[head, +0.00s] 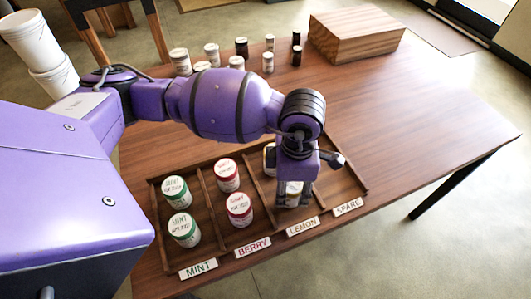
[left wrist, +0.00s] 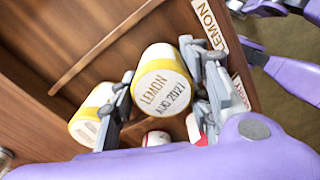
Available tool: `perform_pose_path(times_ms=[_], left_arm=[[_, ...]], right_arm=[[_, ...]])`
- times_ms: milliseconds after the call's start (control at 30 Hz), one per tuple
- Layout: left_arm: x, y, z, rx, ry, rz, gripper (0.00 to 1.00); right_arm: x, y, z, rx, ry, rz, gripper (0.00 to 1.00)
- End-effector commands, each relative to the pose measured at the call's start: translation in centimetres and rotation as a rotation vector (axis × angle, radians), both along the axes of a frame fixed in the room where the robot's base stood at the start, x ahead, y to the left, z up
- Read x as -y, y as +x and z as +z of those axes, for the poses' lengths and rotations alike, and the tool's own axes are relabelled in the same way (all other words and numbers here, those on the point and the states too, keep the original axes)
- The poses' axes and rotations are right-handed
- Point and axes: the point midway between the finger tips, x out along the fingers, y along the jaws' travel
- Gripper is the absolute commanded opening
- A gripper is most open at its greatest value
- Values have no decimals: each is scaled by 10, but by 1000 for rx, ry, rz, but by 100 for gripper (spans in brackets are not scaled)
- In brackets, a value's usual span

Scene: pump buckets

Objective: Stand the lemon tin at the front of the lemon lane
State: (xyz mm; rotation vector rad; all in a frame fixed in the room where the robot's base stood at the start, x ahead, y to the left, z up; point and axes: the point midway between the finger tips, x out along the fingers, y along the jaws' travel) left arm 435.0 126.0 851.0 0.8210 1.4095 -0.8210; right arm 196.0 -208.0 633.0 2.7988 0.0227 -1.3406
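The lemon tin, white with yellow edging, stands between the fingers of my left gripper (head: 294,188) at the front end of the lemon lane, mostly hidden in the head view. In the left wrist view its lid (left wrist: 162,88) reads "LEMON AUG 2027". The left gripper (left wrist: 163,72) appears closed on both sides of it. I cannot tell if the tin bears on the lane floor. A second yellow-edged tin (head: 268,158) sits behind it in the same lane, also visible in the wrist view (left wrist: 90,115). The LEMON label (head: 303,226) is on the rack's front edge. My right gripper is not identifiable.
Two green-edged tins (head: 184,229) stand in the mint lane and two red-edged tins (head: 239,209) in the berry lane, beside lemon. The spare lane (head: 338,187) looks empty. Several small jars (head: 241,47) and a wooden box (head: 356,37) stand at the back.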

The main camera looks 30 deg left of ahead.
Motion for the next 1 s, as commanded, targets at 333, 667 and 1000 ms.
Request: perform_pose_path(times_ms=[333,667,1000], left_arm=[[1,2,3,5,-1,-1,58],[1,3,46,11,-1,-2,58],[1,2,111,9,-1,-1,58]], right_arm=[[0,2,1,4,-1,1,0],[0,5,5,10,1,0,0],[0,5,7,12,1,0,0]])
